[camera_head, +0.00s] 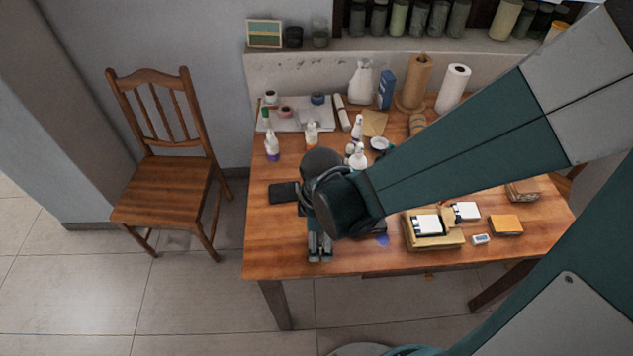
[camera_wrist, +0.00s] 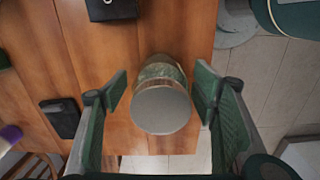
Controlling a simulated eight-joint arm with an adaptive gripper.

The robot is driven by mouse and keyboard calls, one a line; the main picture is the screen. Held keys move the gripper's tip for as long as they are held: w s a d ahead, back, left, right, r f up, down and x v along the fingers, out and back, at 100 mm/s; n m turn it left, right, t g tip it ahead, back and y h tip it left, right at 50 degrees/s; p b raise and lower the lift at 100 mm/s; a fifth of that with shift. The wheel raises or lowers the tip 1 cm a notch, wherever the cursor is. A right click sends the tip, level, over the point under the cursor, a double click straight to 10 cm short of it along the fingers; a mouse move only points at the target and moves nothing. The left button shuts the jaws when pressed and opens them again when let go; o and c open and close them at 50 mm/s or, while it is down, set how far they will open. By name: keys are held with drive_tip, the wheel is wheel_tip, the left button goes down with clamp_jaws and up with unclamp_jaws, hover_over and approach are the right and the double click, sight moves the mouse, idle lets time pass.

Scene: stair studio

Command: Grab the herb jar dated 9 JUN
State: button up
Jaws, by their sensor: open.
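A jar (camera_wrist: 161,106) with a grey round lid and green contents stands near the table's edge in the wrist view. Its date cannot be read. My gripper (camera_wrist: 160,92) is open, with one finger on each side of the jar and a gap showing on both sides. In the head view, my gripper (camera_head: 320,248) points down over the table's front edge, and I cannot make out the jar there behind it.
The wooden table (camera_head: 272,235) holds a dark flat item (camera_head: 284,190), a yellowish device (camera_head: 432,241), an orange box (camera_head: 506,225) and several bottles and rolls farther back. More jars (camera_head: 398,18) stand on the shelf behind. A chair (camera_head: 165,190) is at left.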

drive_tip(key=shift+f, duration=0.8)
drive_tip(key=c, duration=1.1)
